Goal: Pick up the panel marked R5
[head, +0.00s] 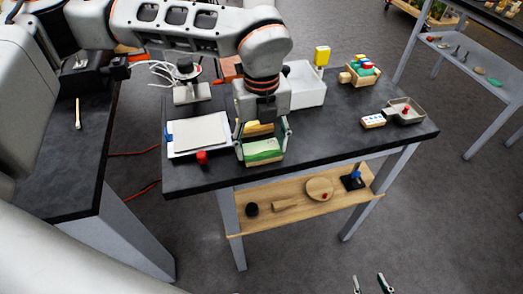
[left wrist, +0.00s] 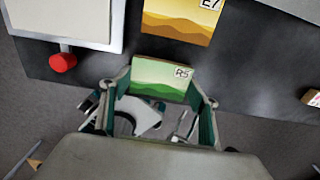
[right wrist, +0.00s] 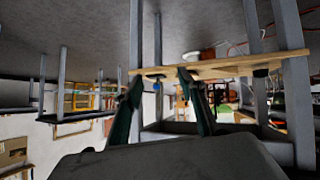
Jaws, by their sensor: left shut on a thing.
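The panel marked R5 (left wrist: 160,78) is a small green landscape picture with its label at the upper right corner. In the head view the green panel (head: 263,151) is at the front edge of the dark table. My left gripper (head: 263,141) reaches down from above, with one finger on each side of the panel, shut on it. The left wrist view shows the panel spanning between the fingertips. Whether it touches the table cannot be told. My right gripper (head: 372,284) is at the bottom of the head view, its fingers apart and empty, away from the table.
An orange panel marked E7 (left wrist: 178,22) lies just behind R5. A white board with a red knob (head: 202,158) is to the left. A white box (head: 305,86), a wooden block crate (head: 360,72) and a grey tray (head: 405,110) stand further back and right. The table's front right is clear.

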